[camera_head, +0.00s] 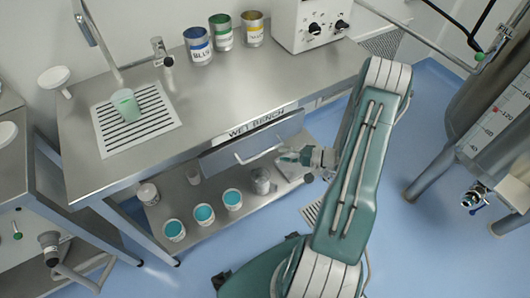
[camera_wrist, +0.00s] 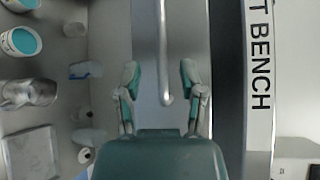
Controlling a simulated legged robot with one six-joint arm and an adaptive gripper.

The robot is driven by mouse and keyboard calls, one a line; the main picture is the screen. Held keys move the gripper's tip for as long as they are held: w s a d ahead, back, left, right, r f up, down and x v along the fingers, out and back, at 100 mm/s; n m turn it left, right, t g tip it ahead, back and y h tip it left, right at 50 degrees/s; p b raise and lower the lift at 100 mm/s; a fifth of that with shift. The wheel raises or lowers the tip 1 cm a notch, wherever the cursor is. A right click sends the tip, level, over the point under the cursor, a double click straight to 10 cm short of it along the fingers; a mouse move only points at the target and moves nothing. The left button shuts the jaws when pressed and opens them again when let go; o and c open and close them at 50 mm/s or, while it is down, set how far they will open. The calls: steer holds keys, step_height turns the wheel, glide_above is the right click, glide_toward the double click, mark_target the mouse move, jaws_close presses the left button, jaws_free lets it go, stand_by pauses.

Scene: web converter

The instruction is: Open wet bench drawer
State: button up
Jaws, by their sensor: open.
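The wet bench (camera_head: 85,170) is a steel table with a "WET BENCH" label on its front edge. Its drawer front (camera_head: 222,160) is a grey panel below that label, with a long bar handle (camera_head: 262,152). Whether the drawer stands slightly out is hard to tell. My gripper (camera_head: 291,157) is at the right end of the drawer front. In the wrist view my gripper (camera_wrist: 160,85) is open, its fingers on either side of the handle's bent end (camera_wrist: 166,97). Contact with the handle cannot be made out. The drawer front (camera_wrist: 200,30) shows behind it.
Teal-filled cups (camera_head: 204,214) and a metal beaker (camera_head: 261,181) stand on the lower shelf (camera_head: 160,215) under the drawer. Paint-like cans (camera_head: 198,46) and a control box (camera_head: 305,25) stand on top. A large steel tank (camera_head: 480,100) is at right. Blue floor lies before the bench.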

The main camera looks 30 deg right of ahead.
mark_target(265, 153)
steer(key=x, duration=0.7)
jaws_close()
